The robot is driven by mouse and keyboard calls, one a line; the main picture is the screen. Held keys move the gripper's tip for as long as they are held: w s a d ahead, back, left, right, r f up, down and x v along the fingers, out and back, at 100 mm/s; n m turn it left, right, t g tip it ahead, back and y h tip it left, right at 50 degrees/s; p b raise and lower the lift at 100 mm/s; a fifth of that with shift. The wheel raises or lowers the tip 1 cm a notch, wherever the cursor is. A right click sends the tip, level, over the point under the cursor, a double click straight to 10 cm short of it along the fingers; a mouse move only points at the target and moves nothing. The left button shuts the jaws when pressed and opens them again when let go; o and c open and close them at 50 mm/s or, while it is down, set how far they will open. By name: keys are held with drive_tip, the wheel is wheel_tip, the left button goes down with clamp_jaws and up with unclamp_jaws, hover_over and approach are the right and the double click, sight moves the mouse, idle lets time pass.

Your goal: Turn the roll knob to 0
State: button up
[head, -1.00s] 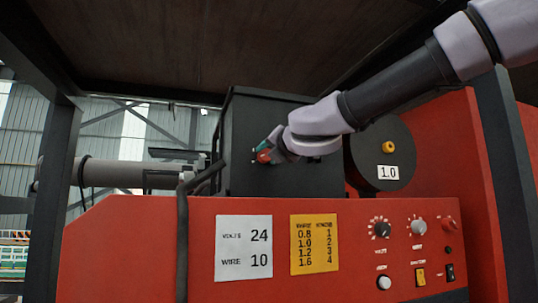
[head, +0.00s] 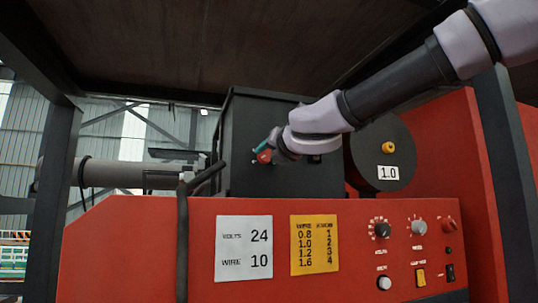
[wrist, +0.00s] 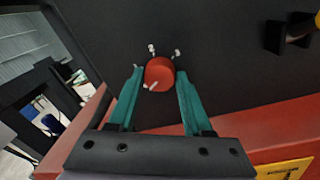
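The red round knob (wrist: 159,73) sits on the face of the black box (wrist: 105,25), with a pale pointer line toward its lower left in the wrist view. Small white marks stand above it, too blurred to read. My gripper (wrist: 159,71) has its teal fingers on either side of the knob, with a narrow gap seeming to show at each side. In the head view my gripper (head: 269,146) is at the front of the black box (head: 255,110), and the knob (head: 264,156) shows red beside the fingers. Contact cannot be told.
A red panel (head: 200,260) below carries a white card (head: 244,248) reading volts 24, wire 10, a yellow wire/knob chart (head: 314,244), and several dials and switches at right. A black spool (head: 400,145) labelled 1.0 stands right of the box. Dark frame posts flank the machine.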

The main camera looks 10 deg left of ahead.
drive_tip(key=o, duration=0.3)
drive_tip(key=shift+s, duration=0.1)
drive_tip(key=v, duration=1)
drive_tip(key=shift+s+d, duration=0.25)
